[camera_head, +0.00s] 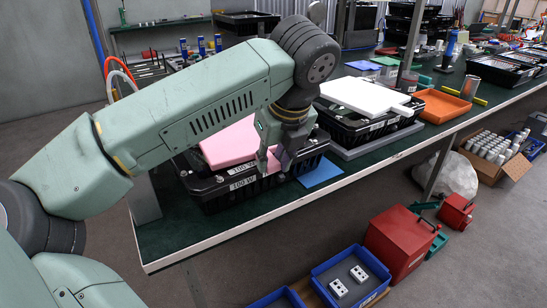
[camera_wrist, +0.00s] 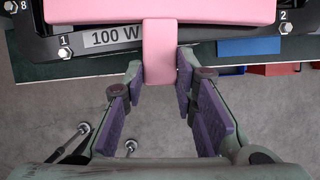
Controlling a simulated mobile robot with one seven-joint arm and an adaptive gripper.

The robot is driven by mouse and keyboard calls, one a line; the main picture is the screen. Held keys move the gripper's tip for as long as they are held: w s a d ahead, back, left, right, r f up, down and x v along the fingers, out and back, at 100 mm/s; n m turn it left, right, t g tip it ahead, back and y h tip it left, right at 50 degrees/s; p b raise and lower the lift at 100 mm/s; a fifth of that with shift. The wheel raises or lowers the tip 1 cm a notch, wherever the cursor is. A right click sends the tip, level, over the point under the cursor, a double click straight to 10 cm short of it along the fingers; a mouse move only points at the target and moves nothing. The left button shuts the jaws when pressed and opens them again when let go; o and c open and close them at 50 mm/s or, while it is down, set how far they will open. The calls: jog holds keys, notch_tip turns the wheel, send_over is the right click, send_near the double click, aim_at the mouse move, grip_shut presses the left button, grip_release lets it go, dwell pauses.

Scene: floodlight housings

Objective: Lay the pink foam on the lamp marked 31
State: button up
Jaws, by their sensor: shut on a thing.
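The pink foam (camera_head: 228,143) is a flat slab with a narrow tab. It is over a black lamp housing (camera_head: 222,192) at the near left of the bench; I cannot tell whether it rests fully on it. My gripper (camera_head: 282,158) is at the foam's front edge. In the wrist view, my gripper (camera_wrist: 162,72) is shut on the tab of the pink foam (camera_wrist: 160,45), one finger each side. The black housing (camera_wrist: 45,48) shows a "100 W" label and numbered corner bolts there. I cannot read a 31 on any lamp.
A white slab (camera_head: 365,97) lies on another black housing (camera_head: 365,125) to the right. A blue sheet (camera_head: 320,173) lies between them near the bench's front edge. An orange tray (camera_head: 442,106) is further right. Red and blue boxes stand on the floor below.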

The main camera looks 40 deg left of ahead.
jog(key=o, duration=1.1)
